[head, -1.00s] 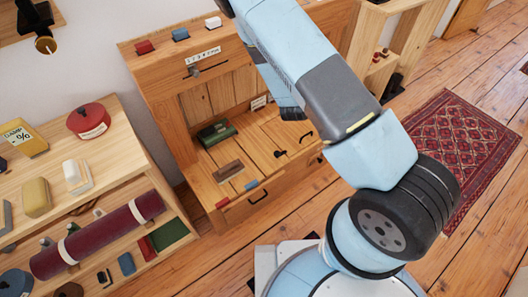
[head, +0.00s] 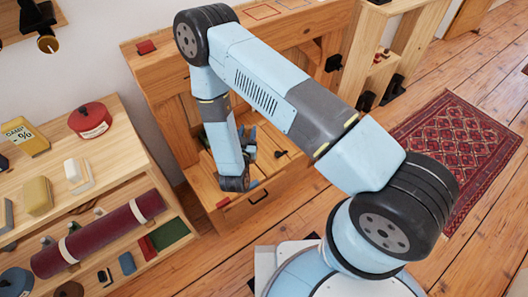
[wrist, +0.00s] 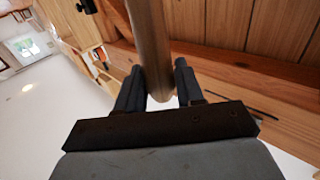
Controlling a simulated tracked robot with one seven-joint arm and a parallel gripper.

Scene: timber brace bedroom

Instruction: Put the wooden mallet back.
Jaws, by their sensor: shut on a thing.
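In the wrist view, a rounded wooden handle (wrist: 150,45), which looks like the wooden mallet's, runs between the two dark fingers of my gripper (wrist: 158,70). My gripper is shut on it. The handle's near end shows between the fingers; the mallet's head is out of view. The resting place for the mallet cannot be told.
A red block (head: 146,47) sits on the cabinet's top ledge, with coloured outlines farther right. A low shelf at left holds a red round tin (head: 90,120) and a dark red roll (head: 100,233). A patterned rug (head: 458,148) lies at right on open floor.

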